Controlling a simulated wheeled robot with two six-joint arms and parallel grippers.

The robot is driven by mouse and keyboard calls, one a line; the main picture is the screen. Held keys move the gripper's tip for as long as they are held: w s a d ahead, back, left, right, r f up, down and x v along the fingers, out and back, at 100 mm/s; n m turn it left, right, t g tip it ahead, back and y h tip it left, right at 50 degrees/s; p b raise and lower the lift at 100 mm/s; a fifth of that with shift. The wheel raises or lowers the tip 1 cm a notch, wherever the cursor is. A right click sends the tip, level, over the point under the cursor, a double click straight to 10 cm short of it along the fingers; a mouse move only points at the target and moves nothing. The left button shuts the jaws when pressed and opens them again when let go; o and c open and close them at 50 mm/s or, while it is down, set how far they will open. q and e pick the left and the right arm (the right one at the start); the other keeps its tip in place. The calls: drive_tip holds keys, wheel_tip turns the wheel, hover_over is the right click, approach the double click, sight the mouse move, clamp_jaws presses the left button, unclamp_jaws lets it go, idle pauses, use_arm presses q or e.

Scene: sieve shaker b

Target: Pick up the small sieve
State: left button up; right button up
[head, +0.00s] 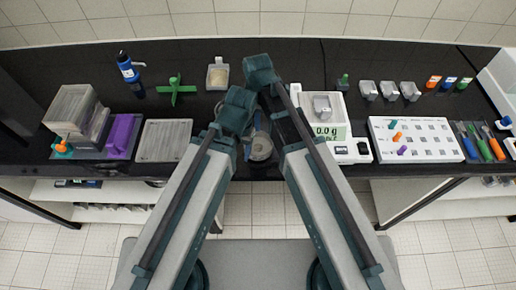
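No object is clearly marked as the small sieve. A clear, mesh-like square frame (165,140) lies flat at the left front of the black bench, beside a purple square piece (123,136). A stack of clear square frames (72,108) stands further left. My two arms reach up the middle, their upper joints close together. A grey rounded part (262,147) shows in the gap between them at the bench's front edge; it may be my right gripper, and its fingers cannot be made out. My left gripper is hidden behind the arms.
A balance (331,131) bearing a grey tray (322,105) stands right of my arms. Several small grey trays (389,91), a white board (416,139) and a sandy-filled tray (217,77) are on the bench. A green cross (176,90) and blue bottle (128,69) stand left.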

sight(258, 146)
use_arm(q)
wheel_tip(258, 146, down, 5)
drive_tip(key=b, duration=0.4)
drive_tip(key=shift+r, duration=0.15)
use_arm(e)
wheel_tip(258, 146, down, 5)
drive_tip(key=shift+s+d+r, duration=0.1)
drive_tip(key=shift+s+r, duration=0.05)
use_arm(q)
drive_tip(key=shift+r, duration=0.1)
use_arm(e)
drive_tip(key=shift+r, duration=0.15)
drive_tip(key=shift+c, duration=0.3)
clamp_jaws()
